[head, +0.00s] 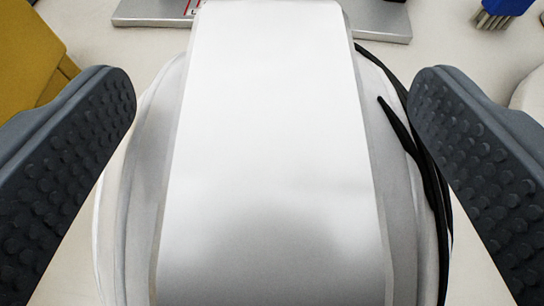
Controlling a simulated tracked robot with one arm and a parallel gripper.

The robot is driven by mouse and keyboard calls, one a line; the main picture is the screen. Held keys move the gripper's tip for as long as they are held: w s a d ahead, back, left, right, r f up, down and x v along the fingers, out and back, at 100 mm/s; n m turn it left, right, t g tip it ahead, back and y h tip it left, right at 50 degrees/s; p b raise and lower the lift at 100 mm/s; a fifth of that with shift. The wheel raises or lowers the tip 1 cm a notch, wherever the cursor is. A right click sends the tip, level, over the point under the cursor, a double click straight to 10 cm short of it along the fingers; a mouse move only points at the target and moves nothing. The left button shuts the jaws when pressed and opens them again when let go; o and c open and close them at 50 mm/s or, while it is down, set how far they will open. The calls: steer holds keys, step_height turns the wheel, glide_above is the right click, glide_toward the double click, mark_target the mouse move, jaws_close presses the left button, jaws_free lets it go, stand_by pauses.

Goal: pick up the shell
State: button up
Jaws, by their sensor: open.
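A large white and light grey shell (270,150) fills the middle of the head view, with a smooth broad band down its centre. Black strips run along its right side. My gripper (272,95) is open, with one dark studded finger to the left of the shell and one to the right. The shell lies between the fingers, or just beyond them; I cannot tell its depth. A gap shows between the left fingertip and the shell. The right fingertip is close to the black strips, and I cannot tell if it touches. The shell's near end is cut off by the frame.
A yellow object (28,50) stands at the upper left, behind the left finger. A grey metal plate (385,20) lies behind the shell. A blue brush (500,12) is at the upper right, and a white rounded object (530,95) is at the right edge. Pale surface (440,45) shows between them.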

steer(key=shift+w+f, duration=0.25)
steer(key=shift+w, duration=0.3)
steer(key=shift+s, duration=0.1)
steer(key=c, duration=1.4)
jaws_close()
steer(key=shift+f, duration=0.1)
steer(key=shift+a, duration=0.1)
